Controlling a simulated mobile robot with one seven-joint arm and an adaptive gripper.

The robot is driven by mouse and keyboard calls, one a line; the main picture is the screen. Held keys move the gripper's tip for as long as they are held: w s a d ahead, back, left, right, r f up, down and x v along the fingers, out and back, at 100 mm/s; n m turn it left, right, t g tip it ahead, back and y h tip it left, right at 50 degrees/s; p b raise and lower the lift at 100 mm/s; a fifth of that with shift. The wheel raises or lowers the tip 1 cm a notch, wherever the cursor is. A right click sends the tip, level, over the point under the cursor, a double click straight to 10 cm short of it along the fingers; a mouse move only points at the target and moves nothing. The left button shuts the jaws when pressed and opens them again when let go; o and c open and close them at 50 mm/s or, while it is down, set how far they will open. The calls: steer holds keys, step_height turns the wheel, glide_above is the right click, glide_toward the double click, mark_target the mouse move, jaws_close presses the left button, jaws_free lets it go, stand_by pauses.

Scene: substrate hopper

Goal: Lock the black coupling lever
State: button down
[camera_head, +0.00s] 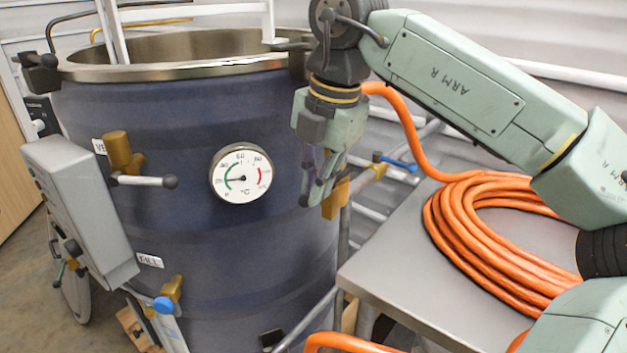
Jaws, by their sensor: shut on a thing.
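My gripper (318,192) points down at the right side of the dark blue hopper (190,235), just left of a brass coupling (336,196). Its fingers are closed on a slim part at that coupling. This part appears to be the black coupling lever, but the fingers hide almost all of it, so its angle cannot be told.
A dial gauge (241,174) and a brass valve with a black-knobbed handle (143,180) are on the hopper's front. A blue-handled valve (398,163) is on the pipe behind my gripper. A coiled orange hose (485,245) lies on a grey table (385,262) at the right.

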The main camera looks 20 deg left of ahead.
stand_by(0.3)
steer(key=c, duration=1.7)
jaws_free()
steer(key=r, duration=0.4)
steer(key=d+r, duration=0.1)
steer(key=r, duration=0.3)
steer(key=d+r, duration=0.1)
steer(key=r, duration=0.2)
steer(key=shift+s+d+r, duration=0.15)
steer(key=shift+s+r, duration=0.25)
steer(key=shift+s, duration=0.1)
